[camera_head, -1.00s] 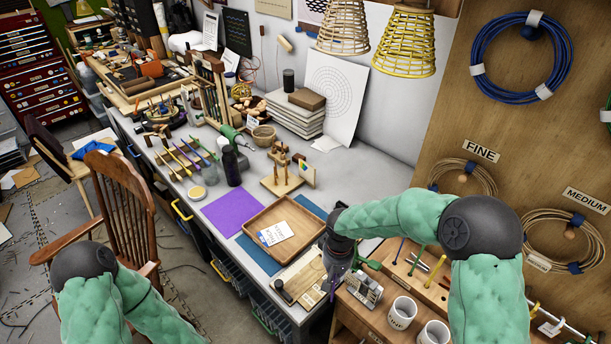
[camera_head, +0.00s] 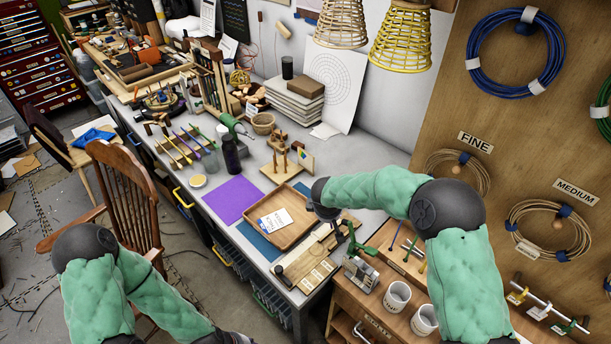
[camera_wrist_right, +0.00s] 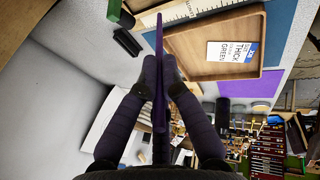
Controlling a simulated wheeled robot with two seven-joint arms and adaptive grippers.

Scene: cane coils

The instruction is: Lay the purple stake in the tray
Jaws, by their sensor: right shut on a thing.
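The shallow wooden tray (camera_head: 294,230) lies on the grey bench with a white label card (camera_head: 275,220) in it. The tray (camera_wrist_right: 205,45) also shows at the upper right of the right wrist view, its card reading green and thick. My right gripper (camera_wrist_right: 158,75) is shut on the purple stake (camera_wrist_right: 159,40), which sticks out past the fingertips. In the head view my right gripper (camera_head: 328,214) is above the bench, just right of the tray; the stake is hard to make out there.
A wooden board with labels (camera_head: 308,268) lies in front of the tray. A purple mat (camera_head: 231,199) and a blue mat (camera_head: 258,241) lie beside it. A small wooden peg stand (camera_head: 283,170) is behind. White mugs (camera_head: 397,296) and a metal vise (camera_head: 360,273) stand at the right.

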